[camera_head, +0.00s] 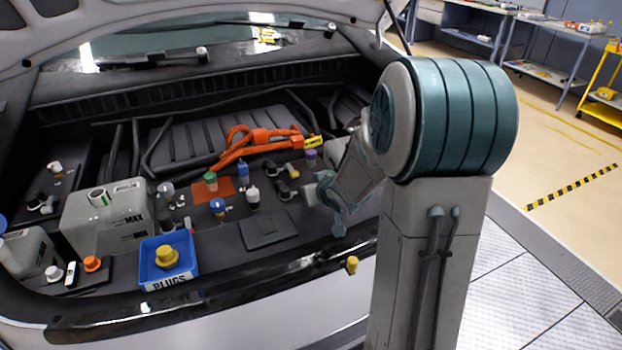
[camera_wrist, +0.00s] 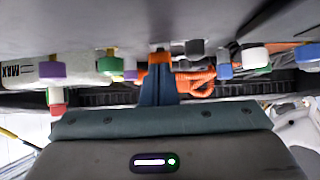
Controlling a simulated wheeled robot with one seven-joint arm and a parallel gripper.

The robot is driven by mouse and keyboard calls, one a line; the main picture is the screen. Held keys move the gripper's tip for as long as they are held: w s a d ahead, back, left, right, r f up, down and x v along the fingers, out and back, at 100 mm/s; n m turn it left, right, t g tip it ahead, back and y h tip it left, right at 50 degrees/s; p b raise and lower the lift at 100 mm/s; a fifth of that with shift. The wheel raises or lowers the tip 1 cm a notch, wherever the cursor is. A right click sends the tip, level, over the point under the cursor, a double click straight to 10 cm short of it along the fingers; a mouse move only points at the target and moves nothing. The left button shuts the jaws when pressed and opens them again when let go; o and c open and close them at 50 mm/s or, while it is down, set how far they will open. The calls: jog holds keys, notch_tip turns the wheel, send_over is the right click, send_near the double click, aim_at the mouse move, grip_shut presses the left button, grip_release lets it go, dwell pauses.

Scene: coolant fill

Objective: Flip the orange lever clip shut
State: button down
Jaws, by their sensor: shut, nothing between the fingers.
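My gripper (camera_wrist: 158,70) shows in the wrist view with its blue-grey fingers together and nothing held between them. A small orange piece (camera_wrist: 160,57) shows right at the fingertips and looks like the lever clip. Whether the fingers touch it, and whether it is open or shut, I cannot tell.
A blue plugs bin (camera_head: 165,278) with a yellow cap stands at the bay's front. A white tank (camera_head: 133,214) is on the left. Several small capped fittings, an orange pad (camera_head: 228,184) and a dark flat plate (camera_head: 268,230) fill the middle. A yellow knob (camera_head: 352,264) sits by the front edge.

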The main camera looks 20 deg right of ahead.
jog(key=shift+r, duration=0.15)
jog(key=shift+r+p, duration=0.65)
jog(key=shift+p, duration=0.2)
jog(key=shift+r+p, duration=0.45)
jog(key=w+r+p+v, duration=0.1)
jog(key=r+p+v, duration=0.1)
jog(key=p+v, duration=0.5)
jog(key=v, duration=0.4)
jog(key=shift+s+r, duration=0.2)
jog(key=shift+r, duration=0.2)
